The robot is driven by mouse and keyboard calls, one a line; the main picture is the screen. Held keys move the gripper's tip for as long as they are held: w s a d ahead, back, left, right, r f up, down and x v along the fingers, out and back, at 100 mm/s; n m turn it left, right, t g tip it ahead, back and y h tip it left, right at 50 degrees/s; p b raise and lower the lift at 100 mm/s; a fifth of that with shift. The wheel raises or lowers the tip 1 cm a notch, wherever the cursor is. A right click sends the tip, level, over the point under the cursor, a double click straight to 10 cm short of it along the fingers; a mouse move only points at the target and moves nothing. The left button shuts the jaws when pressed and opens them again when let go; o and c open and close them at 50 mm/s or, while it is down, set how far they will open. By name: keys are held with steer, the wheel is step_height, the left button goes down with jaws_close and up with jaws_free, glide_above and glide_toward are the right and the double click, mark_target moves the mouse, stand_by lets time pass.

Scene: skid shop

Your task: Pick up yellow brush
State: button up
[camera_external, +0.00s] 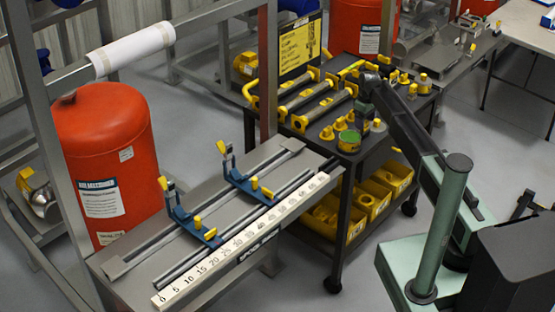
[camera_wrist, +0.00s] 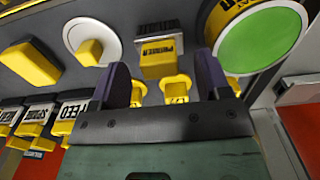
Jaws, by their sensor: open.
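My gripper (camera_wrist: 164,78) is open, with two dark fingers pointing down at the cart top; nothing is held. It also shows small in the external view (camera_external: 366,112), above the dark cart. Between the fingers in the wrist view are a small yellow piece (camera_wrist: 176,89) and, beyond it, a yellow block with a dark label (camera_wrist: 161,62). Another small yellow piece (camera_wrist: 137,92) is beside the left finger.
A green-topped round tin (camera_wrist: 262,42) is close to the right finger. A white disc with a yellow knob (camera_wrist: 91,50) is left. Labelled yellow blocks (camera_wrist: 36,118) line the left side. Yellow-ended cylinders (camera_external: 308,97) lie on the cart (camera_external: 345,165); yellow bins (camera_external: 378,190) sit below.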

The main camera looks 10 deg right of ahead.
mark_target(364, 131)
step_height(364, 131, down, 5)
steer(key=b, duration=0.5)
steer(key=shift+f, duration=0.2)
steer(key=shift+r, duration=0.25)
steer(key=c, duration=0.7)
step_height(364, 131, up, 20)
steer(key=p, duration=2)
steer(key=shift+o, duration=1.2)
steer(key=shift+c, duration=0.7)
